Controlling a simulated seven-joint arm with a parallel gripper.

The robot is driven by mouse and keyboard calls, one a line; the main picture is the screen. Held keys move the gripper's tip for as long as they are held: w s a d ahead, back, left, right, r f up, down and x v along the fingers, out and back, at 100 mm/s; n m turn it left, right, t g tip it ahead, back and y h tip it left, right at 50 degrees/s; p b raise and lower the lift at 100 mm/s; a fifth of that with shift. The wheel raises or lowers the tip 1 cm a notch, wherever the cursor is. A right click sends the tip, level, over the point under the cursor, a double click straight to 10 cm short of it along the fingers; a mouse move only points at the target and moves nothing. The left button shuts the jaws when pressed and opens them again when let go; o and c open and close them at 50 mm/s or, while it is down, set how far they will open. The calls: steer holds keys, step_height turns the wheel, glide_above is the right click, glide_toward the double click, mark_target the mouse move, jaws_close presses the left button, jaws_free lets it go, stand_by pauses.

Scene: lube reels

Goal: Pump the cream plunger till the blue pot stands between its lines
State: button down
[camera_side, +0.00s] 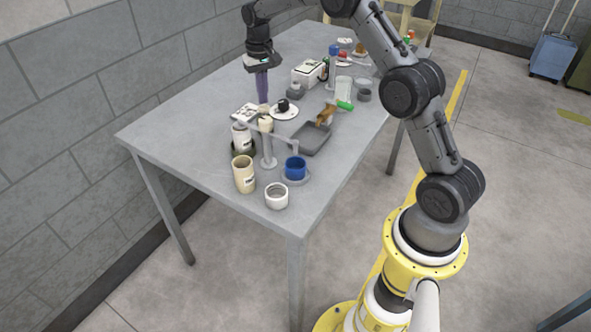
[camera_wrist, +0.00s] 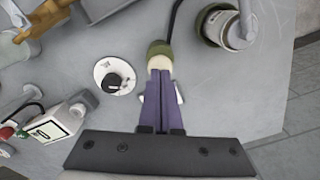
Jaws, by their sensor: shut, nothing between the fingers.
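The blue pot (camera_side: 295,168) stands on a round grey dish near the front right of the table, below the end of a pale arm. Any lines on it are too small to make out. In the wrist view the shut fingertips (camera_wrist: 160,72) lie over a cream knob (camera_wrist: 160,62) with an olive part beyond. I cannot tell whether they touch. The blue pot does not show there.
A cream can (camera_side: 244,177), a white cup (camera_side: 276,199) and a white canister (camera_side: 241,138) stand close around the post. A dark tray (camera_side: 312,140) and a white plate (camera_side: 284,113) with a black object lie behind. Bare table lies at the left.

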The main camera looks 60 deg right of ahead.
mark_target(264, 107)
steer(key=shift+f, duration=1.8)
steer(key=shift+r, duration=3.85)
